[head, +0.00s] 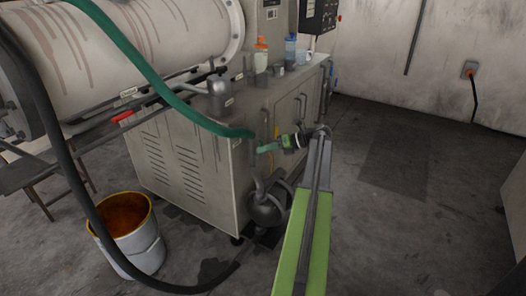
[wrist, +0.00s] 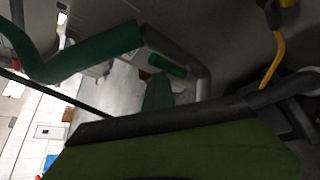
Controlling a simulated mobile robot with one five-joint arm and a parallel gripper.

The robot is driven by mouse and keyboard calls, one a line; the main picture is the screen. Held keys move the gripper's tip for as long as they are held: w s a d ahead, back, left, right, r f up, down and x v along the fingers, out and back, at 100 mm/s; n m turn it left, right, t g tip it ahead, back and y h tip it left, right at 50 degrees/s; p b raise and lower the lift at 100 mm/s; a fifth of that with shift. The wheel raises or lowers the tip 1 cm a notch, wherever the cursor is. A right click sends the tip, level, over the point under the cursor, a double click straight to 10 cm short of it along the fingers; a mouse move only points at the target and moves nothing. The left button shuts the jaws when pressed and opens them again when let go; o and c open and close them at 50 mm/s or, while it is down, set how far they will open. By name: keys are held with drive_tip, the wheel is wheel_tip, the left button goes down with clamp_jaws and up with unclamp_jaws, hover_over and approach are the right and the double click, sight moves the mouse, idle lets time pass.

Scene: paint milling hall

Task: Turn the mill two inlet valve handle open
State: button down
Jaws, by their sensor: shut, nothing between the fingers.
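A short green lever (head: 267,148), which looks like a valve handle, sits at the front end of the mill cabinet, just below the end of the green hose (head: 150,75). In the wrist view a green handle-like piece (wrist: 167,66) shows beside a bent grey pipe (wrist: 190,62); the same green hose (wrist: 90,50) enters from the left. My gripper (head: 284,142) is shut and empty, close to the right of the green lever. I cannot tell whether they touch. A red handle (head: 122,116) is on piping farther left. The labels are too small to read.
The grey cabinet (head: 185,165) carries cups and bottles on top. A round pump (head: 268,205) stands low beside my arm. A bucket of brown-orange liquid (head: 127,225) and a black hose (head: 75,180) are at left. A yellow cable (wrist: 278,58) hangs nearby. Floor at right is clear.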

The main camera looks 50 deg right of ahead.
drive_tip(key=shift+d+r, duration=0.2)
drive_tip(key=shift+d, duration=0.35)
drive_tip(key=shift+a, duration=0.15)
drive_tip(key=s+a, duration=0.2)
drive_tip(key=a, duration=0.3)
drive_tip(key=s+d, duration=0.7)
drive_tip(key=shift+s+f, duration=0.15)
